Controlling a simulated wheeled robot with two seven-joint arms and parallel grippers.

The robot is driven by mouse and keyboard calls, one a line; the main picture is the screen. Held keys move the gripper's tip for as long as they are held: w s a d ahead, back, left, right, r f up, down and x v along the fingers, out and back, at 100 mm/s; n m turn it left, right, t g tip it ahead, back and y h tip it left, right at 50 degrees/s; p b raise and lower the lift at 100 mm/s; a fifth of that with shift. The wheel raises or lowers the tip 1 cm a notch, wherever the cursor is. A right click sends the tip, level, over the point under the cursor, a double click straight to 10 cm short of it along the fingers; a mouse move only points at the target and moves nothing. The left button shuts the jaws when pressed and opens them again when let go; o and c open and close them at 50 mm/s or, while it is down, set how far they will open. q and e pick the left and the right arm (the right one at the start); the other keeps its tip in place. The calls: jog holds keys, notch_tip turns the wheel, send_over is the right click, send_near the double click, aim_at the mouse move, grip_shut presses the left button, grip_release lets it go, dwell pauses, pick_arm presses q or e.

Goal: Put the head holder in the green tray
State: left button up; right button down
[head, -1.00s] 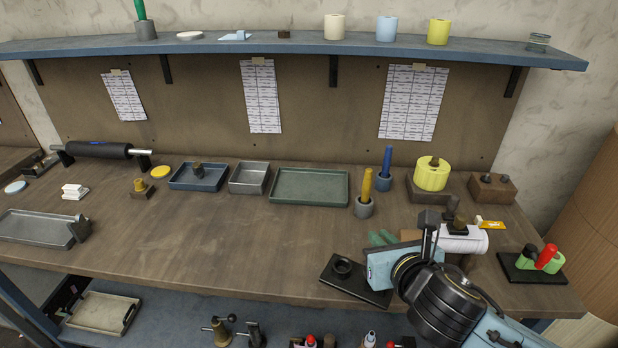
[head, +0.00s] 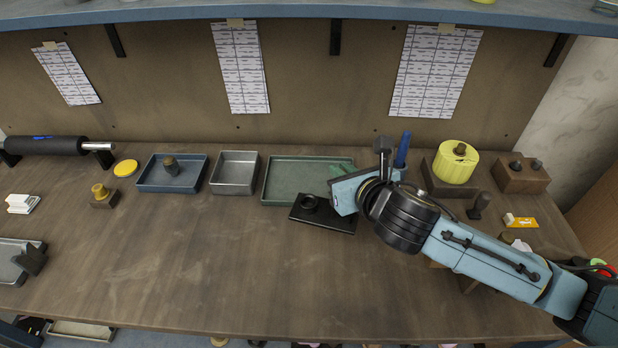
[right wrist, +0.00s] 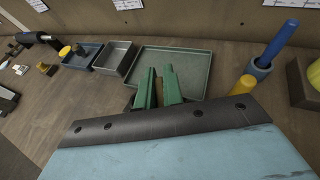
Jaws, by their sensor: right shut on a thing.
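The head holder (head: 325,220) appears to be the dark flat plate with a round ring, just in front of the green tray in the head view. The green tray (head: 310,180) is shallow and looks empty; it also shows in the right wrist view (right wrist: 200,62). My right gripper (head: 343,169), with green fingers, is at the tray's right front; the plate is beside its blue body. The fingers (right wrist: 160,85) are close together in the right wrist view, pointing toward the tray. The grip point is hidden by the gripper body. My left gripper is not in view.
Left of the green tray stand a grey metal tray (head: 235,173) and a blue tray (head: 171,174) with a small peg piece. A blue peg (head: 403,150) stands behind my right arm, near a yellow roll (head: 457,162). The table's front middle is clear.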

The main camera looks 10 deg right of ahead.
jog(key=w+r+n+y, duration=0.2)
jog(key=w, duration=0.6)
jog(key=w+r+n+y, duration=0.1)
jog(key=w+r+y, duration=0.1)
jog(key=w, duration=0.7)
notch_tip(320, 180, down, 10)
jog(key=b, duration=0.1)
jog(key=shift+d+r+g, duration=0.15)
jog(key=shift+d+g, duration=0.1)
jog(key=shift+g, duration=0.05)
jog(key=shift+s, duration=0.15)
jog(key=c, duration=1.5)
grip_release()
jog(key=shift+f+h, duration=0.2)
jog(key=shift+h, duration=0.1)
